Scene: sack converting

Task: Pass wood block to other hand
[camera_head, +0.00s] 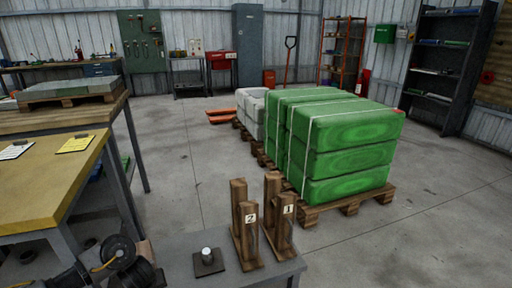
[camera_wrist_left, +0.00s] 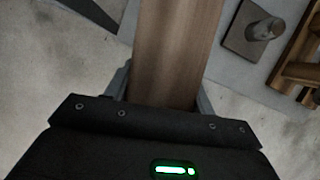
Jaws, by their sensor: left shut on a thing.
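The wood block (camera_wrist_left: 176,45) is a long brown bar in the left wrist view, running up past the top edge. My left gripper (camera_wrist_left: 162,90) is shut on it, with a finger at each side. In the head view my left arm shows at the lower left, and a small brown piece (camera_head: 145,250), apparently the block, shows beside it. The rest of the block is hidden or out of frame. My right gripper is in neither view.
A small grey table (camera_head: 190,274) holds a black plate with a metal knob (camera_head: 208,258) and wooden stands marked 2 (camera_head: 249,240) and 1 (camera_head: 287,225). A yellow-topped bench (camera_head: 35,195) stands left. Green sacks (camera_head: 345,160) on a pallet stand behind. Open floor lies between.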

